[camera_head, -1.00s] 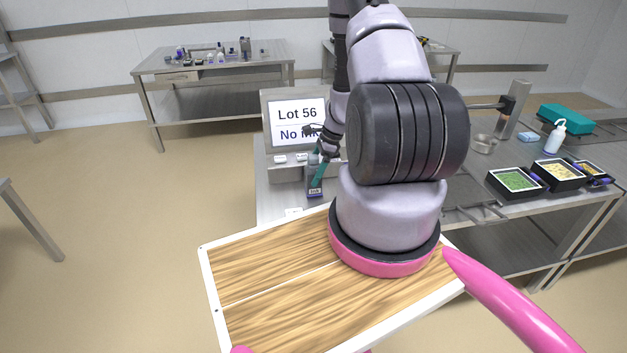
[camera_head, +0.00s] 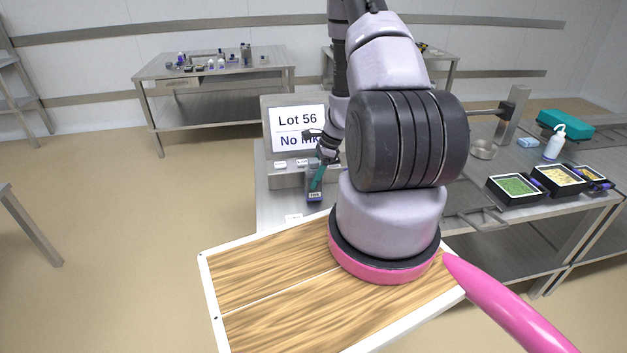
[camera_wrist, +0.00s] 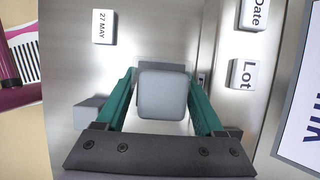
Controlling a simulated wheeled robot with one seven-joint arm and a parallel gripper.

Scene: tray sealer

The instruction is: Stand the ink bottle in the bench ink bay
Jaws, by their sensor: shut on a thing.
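My gripper (camera_wrist: 160,104) has its teal fingers on either side of a pale grey, rounded-square block, which I take to be the ink bottle (camera_wrist: 162,95) seen from above. In the head view my gripper (camera_head: 317,178) is small and reaches down to the bench in front of the printer screen. A small dark box with a label (camera_head: 314,195), which seems to be the ink bay, is right below the fingers. A dark grey piece (camera_wrist: 175,68) shows just behind the bottle in the wrist view. Whether the bottle touches the bay floor is hidden.
The screen (camera_head: 298,128) reads "Lot 56" and "No Ink". Date and Lot keys (camera_wrist: 243,75) lie to the right of my gripper, and a "27 MAY" label (camera_wrist: 104,26) to the left. Food trays (camera_head: 515,187) and a white bottle (camera_head: 554,143) stand farther right.

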